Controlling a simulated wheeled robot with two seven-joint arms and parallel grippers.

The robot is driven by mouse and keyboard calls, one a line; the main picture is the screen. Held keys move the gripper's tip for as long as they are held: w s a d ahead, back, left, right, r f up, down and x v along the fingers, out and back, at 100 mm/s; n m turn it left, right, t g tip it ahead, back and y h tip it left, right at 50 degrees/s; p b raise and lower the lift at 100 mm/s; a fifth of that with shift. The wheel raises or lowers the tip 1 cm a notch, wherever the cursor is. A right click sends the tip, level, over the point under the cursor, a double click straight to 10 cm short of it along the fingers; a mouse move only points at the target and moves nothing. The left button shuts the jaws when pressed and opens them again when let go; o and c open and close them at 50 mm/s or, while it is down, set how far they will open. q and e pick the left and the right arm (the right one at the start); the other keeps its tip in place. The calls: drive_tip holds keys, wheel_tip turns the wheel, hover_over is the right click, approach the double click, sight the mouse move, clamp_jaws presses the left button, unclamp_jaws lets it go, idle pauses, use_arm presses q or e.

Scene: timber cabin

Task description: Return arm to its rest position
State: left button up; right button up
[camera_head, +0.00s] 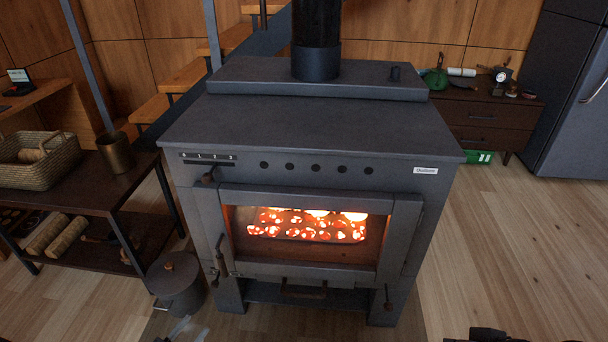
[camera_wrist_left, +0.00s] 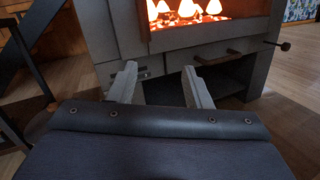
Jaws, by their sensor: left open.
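My left gripper (camera_head: 188,329) shows at the bottom edge of the head view, low in front of the stove's left side. In the left wrist view its two pale fingers (camera_wrist_left: 160,70) stand apart with nothing between them. The gripper is open and empty. The dark stove (camera_head: 315,170) fills the middle of the head view, its door closed and embers glowing behind the glass. The left wrist view shows the stove front (camera_wrist_left: 190,45) beyond the fingers. A dark part of my body shows at the bottom right of the head view; no right gripper fingers are visible.
A lidded dark pot (camera_head: 176,284) stands on the floor left of the stove, close to my left gripper. A low shelf (camera_head: 100,195) holds a wicker basket (camera_head: 35,165), with logs below. A drawer cabinet (camera_head: 485,125) and fridge (camera_head: 575,95) stand behind right. The right floor is clear.

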use_arm(q)
drive_tip(key=s+d+r+m+g+h, duration=0.25)
drive_tip(key=d+r+m+g, duration=0.3)
drive_tip(key=r+m, duration=0.3)
drive_tip(key=s+d+r+m+g+h, duration=0.1)
drive_tip(key=d+r+m+g+h, duration=0.3)
drive_tip(key=r+m+g, duration=0.5)
drive_tip(key=s+r+m+t+y, duration=0.3)
drive_tip(key=s+r+m+y, duration=0.75)
drive_tip(key=s+r, duration=0.2)
wheel_tip(320, 180, up, 30)
drive_tip(key=p, duration=3.1)
drive_tip(key=shift+s+a+n+y, duration=0.25)
drive_tip(key=shift+s+n+y, duration=0.05)
drive_tip(key=shift+s+n, duration=0.1)
drive_tip(key=shift+f, duration=0.1)
